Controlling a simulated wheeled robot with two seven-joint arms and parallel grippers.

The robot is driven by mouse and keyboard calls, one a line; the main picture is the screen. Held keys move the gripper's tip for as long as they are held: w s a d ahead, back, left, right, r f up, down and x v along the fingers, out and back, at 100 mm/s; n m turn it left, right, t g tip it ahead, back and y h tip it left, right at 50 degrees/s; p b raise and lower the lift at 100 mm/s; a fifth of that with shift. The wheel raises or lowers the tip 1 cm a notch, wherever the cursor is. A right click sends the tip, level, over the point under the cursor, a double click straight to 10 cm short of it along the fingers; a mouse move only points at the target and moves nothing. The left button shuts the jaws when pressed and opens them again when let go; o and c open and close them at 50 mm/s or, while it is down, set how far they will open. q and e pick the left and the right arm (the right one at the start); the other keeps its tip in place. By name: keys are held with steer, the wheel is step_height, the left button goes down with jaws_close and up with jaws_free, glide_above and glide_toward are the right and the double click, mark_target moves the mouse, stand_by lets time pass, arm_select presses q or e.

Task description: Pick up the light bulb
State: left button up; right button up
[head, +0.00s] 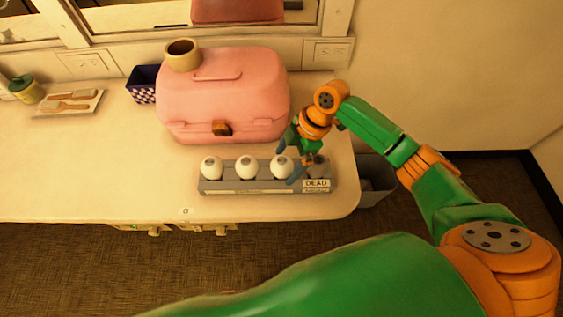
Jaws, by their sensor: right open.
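A grey tray (226,188) near the table's front edge holds a row of light bulbs. Three white bulbs stand in it: the left one (211,168), the middle one (246,168) and the right one (281,168). A darker, greyish bulb (320,169) sits at the tray's right end, behind a label reading "DEAD", and is partly hidden by my gripper. My right gripper (303,169) is open, pointing down between the right white bulb and the grey one. I cannot tell whether it touches either. My left gripper is out of view.
A patterned box (142,86) and a small board with brushes (68,102) are to the left. A grey bin (375,181) stands beyond the table's right edge.

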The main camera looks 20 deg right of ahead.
steer(key=shift+x, duration=1.15)
steer(key=shift+w+f, duration=0.2)
steer(key=shift+w, duration=0.15)
steer(key=shift+s+r, duration=0.1)
steer(key=shift+s, duration=0.05)
steer(key=c, duration=1)
steer(key=shift+c, duration=0.4)
